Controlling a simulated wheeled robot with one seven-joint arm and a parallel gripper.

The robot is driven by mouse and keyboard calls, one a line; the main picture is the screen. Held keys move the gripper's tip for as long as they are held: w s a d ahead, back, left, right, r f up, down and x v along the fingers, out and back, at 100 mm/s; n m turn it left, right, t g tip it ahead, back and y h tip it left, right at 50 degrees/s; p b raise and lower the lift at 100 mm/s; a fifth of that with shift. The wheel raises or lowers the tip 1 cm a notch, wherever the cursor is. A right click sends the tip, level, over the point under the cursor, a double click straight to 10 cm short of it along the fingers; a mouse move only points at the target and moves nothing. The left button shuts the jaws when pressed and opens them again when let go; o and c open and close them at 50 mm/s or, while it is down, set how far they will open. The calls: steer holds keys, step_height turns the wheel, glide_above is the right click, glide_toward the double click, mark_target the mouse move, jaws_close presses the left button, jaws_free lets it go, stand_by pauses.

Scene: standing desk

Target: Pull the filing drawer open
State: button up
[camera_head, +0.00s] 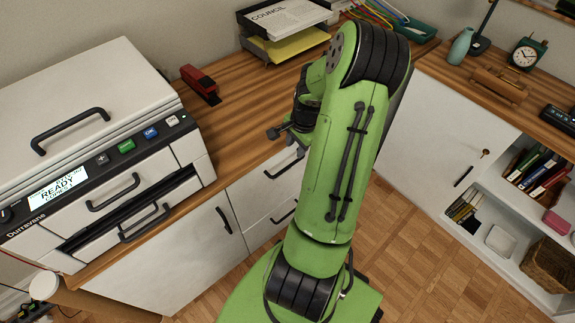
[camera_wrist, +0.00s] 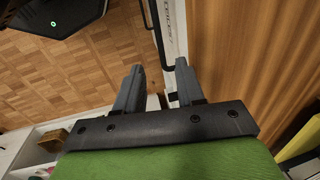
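Under the wooden desktop, a white upper drawer (camera_head: 262,187) with a black bar handle (camera_head: 285,168) shows left of my arm. A lower drawer (camera_head: 265,231) has a similar handle (camera_head: 285,212). Both fronts look shut; my arm hides their right side. Which one is the filing drawer I cannot tell. My gripper (camera_head: 277,132) is above the upper handle near the desk edge, partly hidden by my arm. In the wrist view my gripper (camera_wrist: 157,68) is open, its two fingers apart with a dark handle bar (camera_wrist: 156,35) beyond the gap. No grip on it shows.
A printer (camera_head: 90,150) stands on the desk (camera_head: 235,105) at left, with a red stapler (camera_head: 200,83) and a paper tray (camera_head: 285,30) behind. A cabinet door (camera_head: 175,262) is left of the drawers. Parquet floor (camera_head: 410,250) is clear before the right shelf unit (camera_head: 440,140).

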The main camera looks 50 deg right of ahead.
mark_target(291, 164)
steer(key=f+b, duration=0.1)
steer(key=f, duration=0.2)
steer(key=w+f+b, duration=0.1)
steer(key=f, duration=0.2)
steer(key=w+f+b, duration=0.1)
steer(key=f, duration=0.2)
steer(key=shift+d+f, duration=0.2)
steer(key=shift+f, duration=0.15)
steer(key=shift+s, duration=0.1)
jaws_close()
steer(key=shift+r, duration=0.1)
